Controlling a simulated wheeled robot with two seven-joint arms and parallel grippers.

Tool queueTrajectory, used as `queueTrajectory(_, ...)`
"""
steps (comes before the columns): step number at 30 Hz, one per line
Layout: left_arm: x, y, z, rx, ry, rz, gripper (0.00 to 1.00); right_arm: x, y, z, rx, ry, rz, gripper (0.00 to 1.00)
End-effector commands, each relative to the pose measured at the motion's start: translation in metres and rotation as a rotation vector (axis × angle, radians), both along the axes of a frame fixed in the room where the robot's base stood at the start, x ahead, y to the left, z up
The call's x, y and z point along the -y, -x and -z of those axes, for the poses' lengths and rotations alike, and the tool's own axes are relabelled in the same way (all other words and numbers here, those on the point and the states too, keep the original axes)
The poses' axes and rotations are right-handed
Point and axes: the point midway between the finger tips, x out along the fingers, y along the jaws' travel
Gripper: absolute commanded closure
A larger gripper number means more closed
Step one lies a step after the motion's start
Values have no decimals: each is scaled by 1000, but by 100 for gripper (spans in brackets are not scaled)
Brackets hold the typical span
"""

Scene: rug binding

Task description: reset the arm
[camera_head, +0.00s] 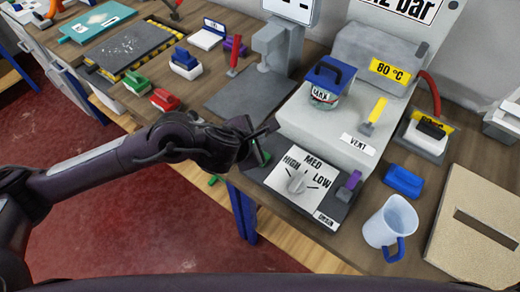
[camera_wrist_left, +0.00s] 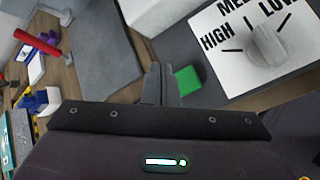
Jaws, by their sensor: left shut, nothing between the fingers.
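My left arm comes in from the left in the head view. Its gripper (camera_head: 262,142) is over the bench near the left edge of the dial panel (camera_head: 318,183), which is marked HIGH, MED and LOW. In the left wrist view the gripper's fingers (camera_wrist_left: 160,84) are together with nothing between them. A small green block (camera_wrist_left: 188,80) shows right beside the fingertips; I cannot tell whether they touch. The panel's grey knob (camera_head: 297,182) also shows in the wrist view (camera_wrist_left: 267,44). My right gripper is not in view.
A grey machine with a VENT label (camera_head: 357,141) stands behind the panel, with a blue-lidded jar (camera_head: 325,88) on top. A pale mug (camera_head: 390,222) and a blue block (camera_head: 403,181) are to the right. The red floor (camera_head: 120,230) is clear.

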Motion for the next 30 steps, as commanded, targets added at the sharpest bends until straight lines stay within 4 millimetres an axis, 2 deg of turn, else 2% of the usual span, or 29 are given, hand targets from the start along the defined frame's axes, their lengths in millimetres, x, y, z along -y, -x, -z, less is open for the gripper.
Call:
queueTrajectory(1, 0, 0, -9, 2, 0, 1, 100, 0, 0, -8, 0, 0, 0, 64)
queueTrajectory(3, 0, 0, -12, 1, 1, 0, 100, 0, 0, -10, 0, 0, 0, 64)
queueTrajectory(21, 4, 3, -12, -14, 33, -24, 100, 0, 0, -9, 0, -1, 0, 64)
queueTrajectory(23, 12, 7, -15, -41, 102, -76, 100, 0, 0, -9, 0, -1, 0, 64)
queueTrajectory(26, 29, 19, -25, -135, 315, -254, 100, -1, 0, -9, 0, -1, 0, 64)
queueTrajectory(30, 39, 32, -46, -360, 752, -678, 100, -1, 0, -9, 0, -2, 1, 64)
